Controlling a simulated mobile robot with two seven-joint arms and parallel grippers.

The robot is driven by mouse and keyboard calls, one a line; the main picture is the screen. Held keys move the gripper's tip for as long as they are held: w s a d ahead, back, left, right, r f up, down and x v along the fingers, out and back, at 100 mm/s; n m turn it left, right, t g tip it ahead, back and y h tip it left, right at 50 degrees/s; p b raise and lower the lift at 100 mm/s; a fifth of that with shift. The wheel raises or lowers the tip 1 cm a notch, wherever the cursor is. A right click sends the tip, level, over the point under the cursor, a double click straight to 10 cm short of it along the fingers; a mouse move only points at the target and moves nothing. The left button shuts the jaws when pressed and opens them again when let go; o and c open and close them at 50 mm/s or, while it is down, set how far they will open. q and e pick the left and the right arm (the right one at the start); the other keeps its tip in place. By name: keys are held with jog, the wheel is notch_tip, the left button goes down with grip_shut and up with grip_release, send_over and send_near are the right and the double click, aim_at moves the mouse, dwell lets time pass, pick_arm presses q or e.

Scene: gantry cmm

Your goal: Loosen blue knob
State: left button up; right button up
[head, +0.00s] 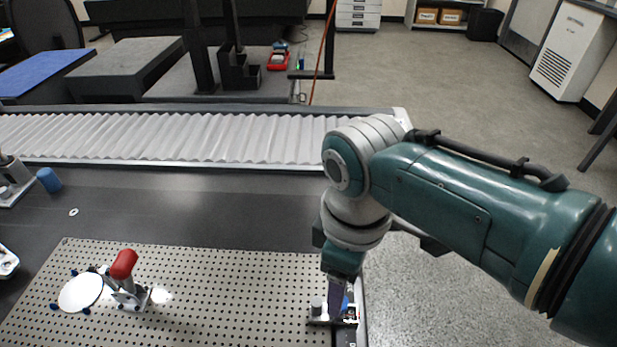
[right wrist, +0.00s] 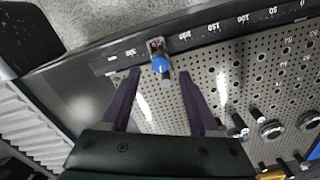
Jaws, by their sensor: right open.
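The blue knob (right wrist: 160,64) sits on a small metal fixture at the edge of the perforated plate in the right wrist view. A bit of its blue (head: 346,302) shows in the head view, mostly hidden behind my gripper. My right gripper (right wrist: 158,76) is open, with its two dark purple fingers spread on either side of the knob in that view. I cannot tell whether the fingertips reach the knob's depth. In the head view, my right gripper (head: 336,295) points down over the fixture at the plate's right edge. My left gripper is not in view.
The perforated plate (head: 230,290) carries a red-handled clamp (head: 123,265) and a white disc (head: 80,293) at left. A blue cylinder (head: 48,180) stands on the dark table farther left. A pleated grey cover (head: 180,138) runs behind. The plate's middle is clear.

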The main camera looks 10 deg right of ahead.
pick_arm(q)
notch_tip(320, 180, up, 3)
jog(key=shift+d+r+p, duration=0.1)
jog(key=shift+p, duration=0.95)
pick_arm(e)
notch_tip(320, 180, up, 6)
